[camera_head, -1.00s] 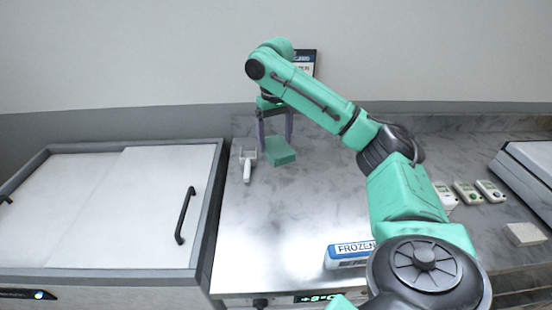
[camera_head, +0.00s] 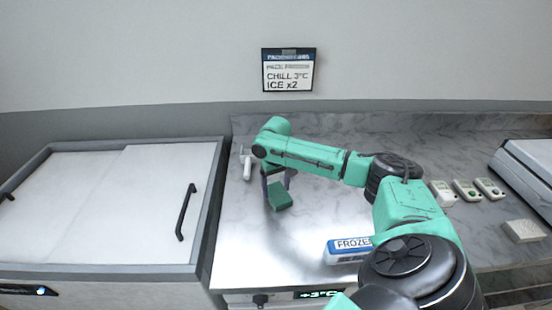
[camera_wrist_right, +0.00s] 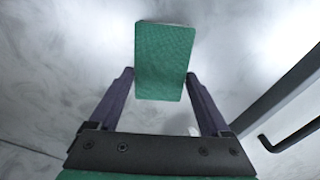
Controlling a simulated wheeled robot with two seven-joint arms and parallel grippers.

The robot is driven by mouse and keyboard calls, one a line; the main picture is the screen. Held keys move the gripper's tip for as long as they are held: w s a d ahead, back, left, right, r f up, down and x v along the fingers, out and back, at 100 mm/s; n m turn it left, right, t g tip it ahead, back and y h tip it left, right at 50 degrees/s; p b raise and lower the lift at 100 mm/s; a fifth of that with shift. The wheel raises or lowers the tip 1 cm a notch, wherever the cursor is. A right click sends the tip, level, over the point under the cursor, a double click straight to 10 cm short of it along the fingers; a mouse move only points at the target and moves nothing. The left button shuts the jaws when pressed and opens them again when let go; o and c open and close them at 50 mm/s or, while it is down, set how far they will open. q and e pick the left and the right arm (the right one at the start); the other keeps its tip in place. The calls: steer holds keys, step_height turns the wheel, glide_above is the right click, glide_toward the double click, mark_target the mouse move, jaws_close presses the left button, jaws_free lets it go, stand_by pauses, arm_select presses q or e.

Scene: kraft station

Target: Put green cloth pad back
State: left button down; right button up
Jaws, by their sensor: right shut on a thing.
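The green cloth pad (camera_head: 280,197) is a small green block held at the fingertips of my right gripper (camera_head: 277,181), over the left part of the marble counter. In the right wrist view the pad (camera_wrist_right: 165,62) sits between the two purple fingers of the gripper (camera_wrist_right: 161,82), which are shut on it. I cannot tell whether the pad touches the counter. My left gripper is not in view.
A white scraper-like tool (camera_head: 246,164) lies on the counter behind the pad. A box marked FROZEN (camera_head: 347,250) is at the front. A white chest (camera_head: 105,205) with black handles stands left. Several small devices (camera_head: 466,189) and a white block (camera_head: 523,231) are right.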

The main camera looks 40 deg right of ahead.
mark_target(276, 191)
steer(key=o, duration=1)
step_height(276, 191, up, 12)
steer(key=b, duration=0.1)
steer(key=shift+r, duration=0.15)
